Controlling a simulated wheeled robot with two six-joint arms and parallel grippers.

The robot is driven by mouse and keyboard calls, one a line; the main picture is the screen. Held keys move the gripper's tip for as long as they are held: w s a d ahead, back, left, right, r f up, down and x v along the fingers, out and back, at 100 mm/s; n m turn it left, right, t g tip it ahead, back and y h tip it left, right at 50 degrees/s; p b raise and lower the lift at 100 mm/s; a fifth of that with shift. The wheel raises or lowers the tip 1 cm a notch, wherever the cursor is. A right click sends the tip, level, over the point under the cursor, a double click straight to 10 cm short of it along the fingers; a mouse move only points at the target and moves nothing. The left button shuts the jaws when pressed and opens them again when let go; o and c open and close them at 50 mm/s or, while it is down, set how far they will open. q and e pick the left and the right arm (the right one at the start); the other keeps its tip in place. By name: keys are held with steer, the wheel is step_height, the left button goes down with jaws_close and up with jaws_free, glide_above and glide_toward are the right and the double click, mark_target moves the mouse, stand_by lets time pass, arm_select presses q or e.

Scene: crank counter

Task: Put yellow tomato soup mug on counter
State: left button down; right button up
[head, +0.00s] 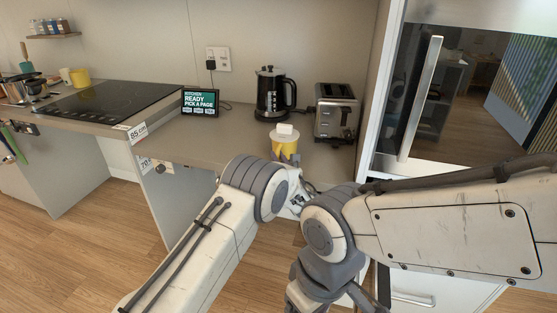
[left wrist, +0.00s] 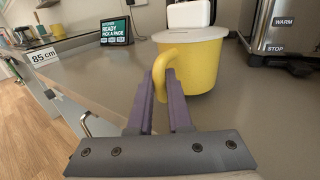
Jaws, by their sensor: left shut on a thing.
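The yellow mug (head: 286,148) stands upright near the front of the counter (head: 215,135), with a white lid and a white block on top. It fills the upper middle of the left wrist view (left wrist: 200,68), its handle towards me. My left gripper (left wrist: 163,82) is shut on that handle, with one purple finger on each side. In the head view my arms hide the mug's lower part. The mug's base looks at or just above the counter top; I cannot tell whether it touches. My right gripper's fingers do not show.
A black kettle (head: 271,95) and a toaster (head: 337,112) stand behind the mug. A small display (head: 200,102) is to the left. A hob (head: 110,98) and another yellow mug (head: 80,78) are further left. A tall oven unit (head: 460,85) closes the right side.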

arm_select(q)
steer(key=shift+f, duration=0.5)
steer(key=c, duration=0.8)
jaws_free()
steer(key=shift+f, duration=0.2)
steer(key=shift+c, duration=0.2)
steer(key=shift+r, duration=0.1)
